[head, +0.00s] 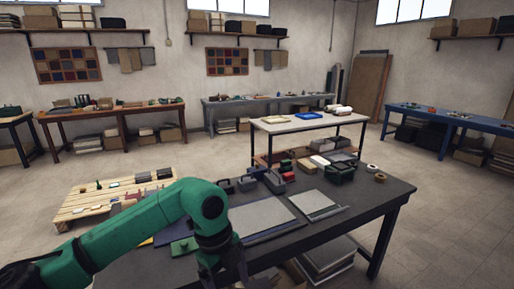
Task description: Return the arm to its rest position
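My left arm, green with dark joints, comes in from the lower left and bends down over the near edge of the dark table (375,207). My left gripper (224,272) points downward at the bottom of the head view. Its tips are dark and cut off by the frame edge, so I cannot tell whether it is open or shut, or whether it holds anything. My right arm and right gripper are not in view.
A wooden pallet (82,203) stands beyond my arm. Floor on the right is clear.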

